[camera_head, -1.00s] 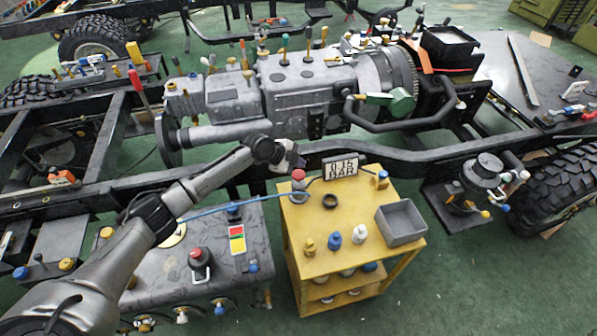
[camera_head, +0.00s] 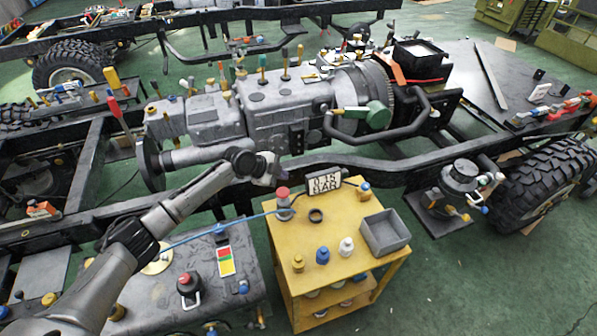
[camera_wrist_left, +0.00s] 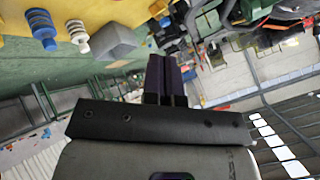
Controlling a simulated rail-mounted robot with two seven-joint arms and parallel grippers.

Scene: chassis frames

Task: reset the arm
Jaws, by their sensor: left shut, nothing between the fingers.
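My left arm comes in from the lower left in the head view. Its gripper (camera_head: 268,172) is above the chassis rail, just left of the yellow cart (camera_head: 346,236). In the left wrist view the two dark fingers of my left gripper (camera_wrist_left: 166,66) are together, with nothing between them. The gripper touches nothing that I can make out. My right gripper is not in view.
The cart carries a sign (camera_head: 325,183), a red-topped part (camera_head: 283,202), several small bottles and a grey bin (camera_head: 384,233). The engine and gearbox (camera_head: 270,112) lie behind. Green floor (camera_head: 500,285) is clear at the lower right.

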